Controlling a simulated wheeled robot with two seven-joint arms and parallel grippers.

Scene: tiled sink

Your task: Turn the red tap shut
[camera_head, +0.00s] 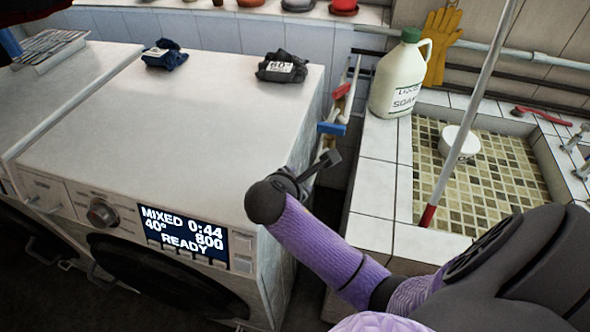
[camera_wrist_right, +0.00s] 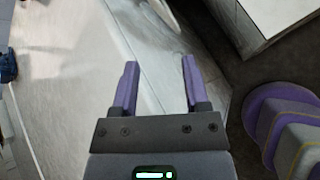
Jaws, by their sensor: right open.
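The red tap handle (camera_head: 341,90) is on the pipework in the gap between the washing machine and the tiled sink. A blue tap handle (camera_head: 332,129) sits just below it. My right gripper (camera_head: 328,160) is beside the machine's right edge, below and apart from both handles. In the right wrist view its two purple fingers (camera_wrist_right: 158,88) are spread with nothing between them. The red handle cannot be made out in that view. My left gripper is not in view.
A washing machine (camera_head: 215,105) with dark cloths on top stands left. The tiled sink (camera_head: 380,175) at right holds a white tub (camera_head: 459,142) and a leaning pole (camera_head: 475,110). A soap jug (camera_head: 398,80) stands on its corner near the taps. The gap between is narrow.

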